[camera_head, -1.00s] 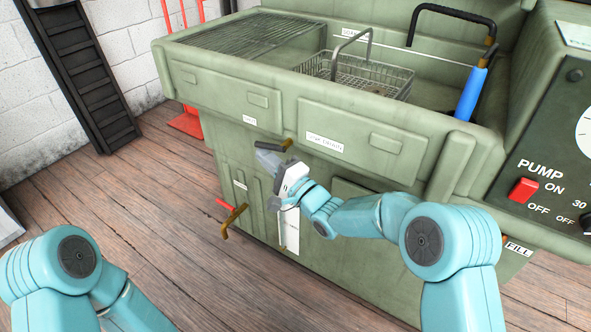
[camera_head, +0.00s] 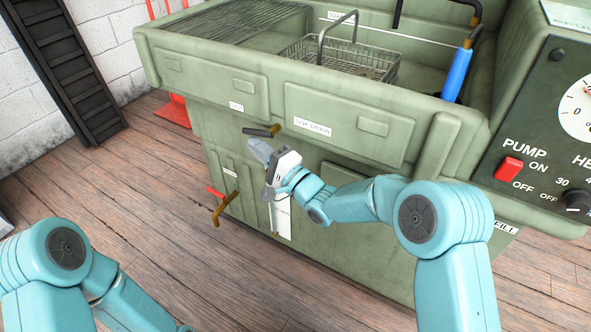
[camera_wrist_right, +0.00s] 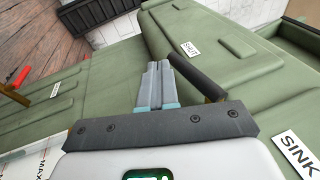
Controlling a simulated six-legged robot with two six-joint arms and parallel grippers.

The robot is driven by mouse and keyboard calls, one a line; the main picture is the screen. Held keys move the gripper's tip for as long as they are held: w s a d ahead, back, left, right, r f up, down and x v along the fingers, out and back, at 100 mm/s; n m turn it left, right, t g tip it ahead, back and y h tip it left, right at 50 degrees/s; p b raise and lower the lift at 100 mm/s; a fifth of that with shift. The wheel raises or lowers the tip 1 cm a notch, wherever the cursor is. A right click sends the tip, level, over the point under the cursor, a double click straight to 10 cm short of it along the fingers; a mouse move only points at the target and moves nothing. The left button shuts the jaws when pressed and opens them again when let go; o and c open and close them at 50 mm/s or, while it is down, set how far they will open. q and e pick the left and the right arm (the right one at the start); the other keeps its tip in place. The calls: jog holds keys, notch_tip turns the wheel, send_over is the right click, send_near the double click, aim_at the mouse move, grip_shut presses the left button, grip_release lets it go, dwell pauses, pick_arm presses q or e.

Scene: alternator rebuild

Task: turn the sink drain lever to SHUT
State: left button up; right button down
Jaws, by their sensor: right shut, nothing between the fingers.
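The sink drain lever has a dark handle (camera_head: 256,131) on a brass pivot (camera_head: 275,130), under the tank's front ledge. The handle points left, its free end below the small label (camera_head: 237,106), which reads SHUT in the right wrist view (camera_wrist_right: 190,49). My right gripper (camera_head: 257,149) is shut and empty, just below the handle. In the right wrist view its fingertips (camera_wrist_right: 156,72) lie beside the dark handle (camera_wrist_right: 196,76), near its free end; I cannot tell if they touch. My left arm shows at lower left, its gripper out of view.
The SINK DRAIN label (camera_head: 312,127) is right of the lever. A brass lever (camera_head: 224,208) juts out lower left, near a red handle (camera_head: 214,191). A wire basket (camera_head: 345,60) sits in the sink. The pump panel (camera_head: 545,140) is at right.

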jog(key=p+v, duration=0.3)
jog(key=v, duration=1.2)
